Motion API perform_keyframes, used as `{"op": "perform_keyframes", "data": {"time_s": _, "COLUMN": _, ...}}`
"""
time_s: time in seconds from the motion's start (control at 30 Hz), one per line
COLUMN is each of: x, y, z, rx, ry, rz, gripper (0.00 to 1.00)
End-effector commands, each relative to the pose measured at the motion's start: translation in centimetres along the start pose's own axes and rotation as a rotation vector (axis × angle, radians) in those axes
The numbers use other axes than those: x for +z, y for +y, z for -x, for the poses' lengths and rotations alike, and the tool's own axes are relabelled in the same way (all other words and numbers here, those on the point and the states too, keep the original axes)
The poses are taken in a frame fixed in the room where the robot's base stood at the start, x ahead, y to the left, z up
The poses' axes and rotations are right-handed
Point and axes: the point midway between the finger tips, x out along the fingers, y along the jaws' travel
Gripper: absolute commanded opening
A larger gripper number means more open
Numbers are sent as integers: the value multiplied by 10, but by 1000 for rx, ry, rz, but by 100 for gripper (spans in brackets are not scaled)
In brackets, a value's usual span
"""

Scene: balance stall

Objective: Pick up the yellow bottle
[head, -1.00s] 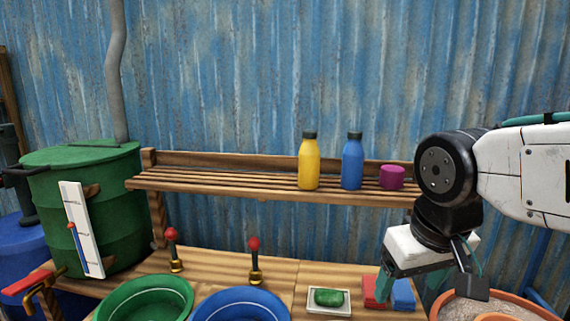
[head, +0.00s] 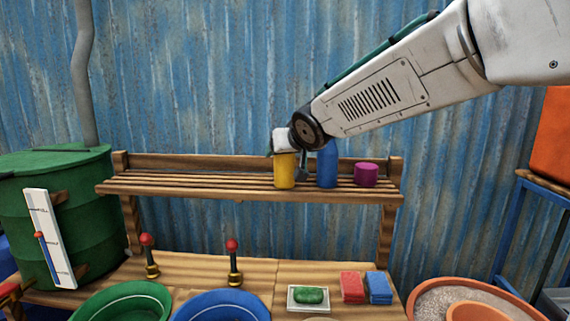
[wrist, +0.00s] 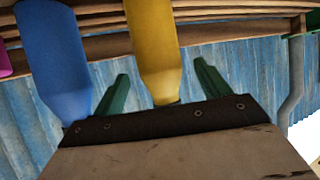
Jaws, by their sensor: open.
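The yellow bottle (head: 285,172) stands on the slatted wooden shelf, its top hidden behind my gripper in the head view. In the wrist view the yellow bottle (wrist: 153,50) appears upside down between the two green fingers of my gripper (wrist: 160,92). The fingers are open, one on each side of the bottle's upper part, with a gap showing on both sides. In the head view my gripper (head: 281,152) is mostly hidden by the wrist and the bottle.
A blue bottle (head: 327,168) stands close beside the yellow one, and it is near one finger in the wrist view (wrist: 53,55). A magenta cup-like piece (head: 366,175) is further right on the shelf (head: 200,183). The shelf's left part is bare. Corrugated blue wall stands behind.

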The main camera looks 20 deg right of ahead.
Motion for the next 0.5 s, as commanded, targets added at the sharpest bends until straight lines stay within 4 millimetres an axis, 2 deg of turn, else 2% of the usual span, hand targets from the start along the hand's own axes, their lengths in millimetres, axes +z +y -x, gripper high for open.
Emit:
{"op": "perform_keyframes", "data": {"time_s": 0.1, "x": 2, "y": -1, "z": -19, "rx": 1, "ry": -3, "rz": 1, "gripper": 75}}
{"op": "perform_keyframes", "data": {"time_s": 0.2, "x": 2, "y": -1, "z": -29, "rx": 0, "ry": -3, "rz": 1, "gripper": 75}}
{"op": "perform_keyframes", "data": {"time_s": 0.47, "x": 1, "y": -1, "z": -31, "rx": 0, "ry": -1, "rz": 0, "gripper": 75}}
{"op": "perform_keyframes", "data": {"time_s": 0.5, "x": 1, "y": -1, "z": -31, "rx": 0, "ry": -1, "rz": 0, "gripper": 70}}
